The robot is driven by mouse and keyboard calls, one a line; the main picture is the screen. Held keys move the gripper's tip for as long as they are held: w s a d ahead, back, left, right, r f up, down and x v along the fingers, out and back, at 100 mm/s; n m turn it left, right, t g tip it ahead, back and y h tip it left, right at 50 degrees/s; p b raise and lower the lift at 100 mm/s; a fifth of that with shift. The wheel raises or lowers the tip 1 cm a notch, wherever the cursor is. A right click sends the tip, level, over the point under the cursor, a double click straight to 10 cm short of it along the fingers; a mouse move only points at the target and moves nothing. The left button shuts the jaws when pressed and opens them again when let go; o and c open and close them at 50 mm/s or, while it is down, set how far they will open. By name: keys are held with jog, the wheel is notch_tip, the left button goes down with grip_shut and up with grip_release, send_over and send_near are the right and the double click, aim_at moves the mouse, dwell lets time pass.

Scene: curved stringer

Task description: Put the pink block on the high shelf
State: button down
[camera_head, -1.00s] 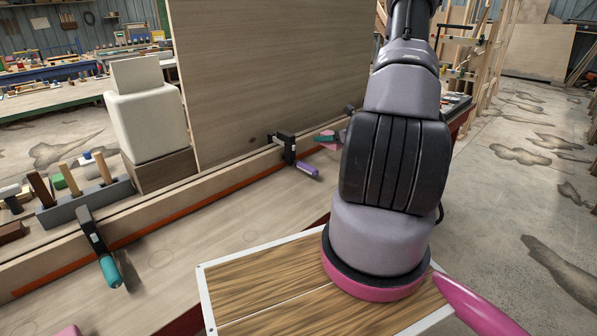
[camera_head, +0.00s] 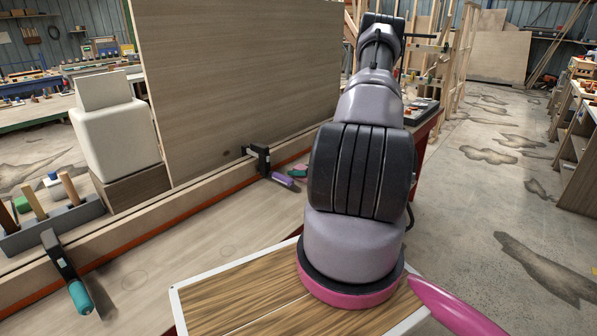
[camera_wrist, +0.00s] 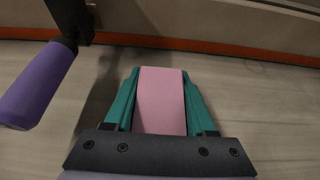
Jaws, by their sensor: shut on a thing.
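The pink block (camera_wrist: 161,100) is between the two teal fingers of my gripper (camera_wrist: 162,98) in the wrist view, with a finger touching each side. The gripper is shut on it, over the pale wooden bench (camera_wrist: 240,95). A gap between block and bench cannot be judged. In the head view my gripper (camera_head: 298,171) is a small teal shape beside the purple-handled clamp (camera_head: 282,180), partly hidden behind my arm. In the wrist view the clamp's purple handle (camera_wrist: 38,88) lies left of the gripper. I cannot tell which shelf is the high shelf.
A tall wooden panel (camera_head: 235,85) stands behind the bench rail. A teal-handled clamp (camera_head: 72,280) and a grey tool holder (camera_head: 45,230) are at the left. A shelving unit (camera_head: 580,160) stands at the right edge. Stained concrete floor (camera_head: 480,210) lies open between.

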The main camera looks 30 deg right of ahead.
jog(key=shift+f, duration=0.15)
jog(key=shift+c, duration=1.1)
grip_release()
